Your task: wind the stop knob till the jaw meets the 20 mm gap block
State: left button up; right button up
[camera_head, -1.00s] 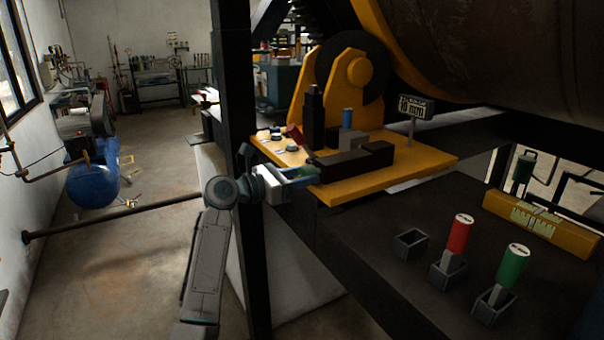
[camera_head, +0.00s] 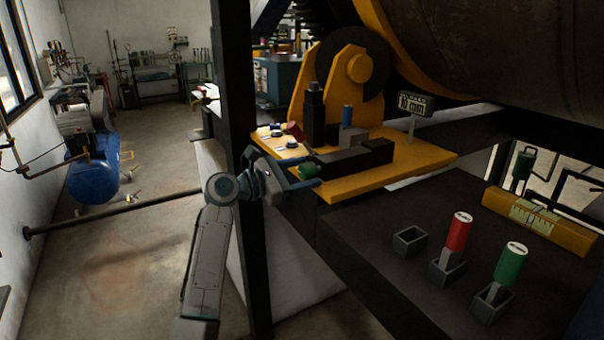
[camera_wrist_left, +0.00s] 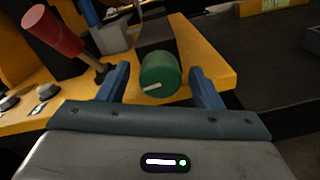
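The green stop knob (camera_head: 308,168) sits at the near end of the black slide (camera_head: 352,160) on the yellow plate (camera_head: 425,160). In the left wrist view the knob (camera_wrist_left: 158,72), with a white mark on its face, lies between my left gripper's two spread blue fingers (camera_wrist_left: 160,78). Gaps show on both sides of it. In the head view my left gripper (camera_head: 304,172) reaches the knob from the left. A grey block with a blue handle (camera_head: 348,116) stands behind the slide; I cannot tell whether the jaw touches it. My right gripper is not in view.
A red-handled lever (camera_wrist_left: 55,32) stands left of the knob. A small sign (camera_head: 416,104) seems to read 10 mm. Red (camera_head: 459,234) and green (camera_head: 513,265) handled blocks stand in holders beside an empty holder (camera_head: 410,240). A dark post (camera_head: 238,120) rises beside my left arm.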

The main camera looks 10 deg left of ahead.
pick_arm(q)
jog(key=b+v, duration=0.3)
jog(key=v, duration=0.7)
jog(key=shift+s+a+b, duration=0.2)
jog(key=shift+a+b, duration=0.15)
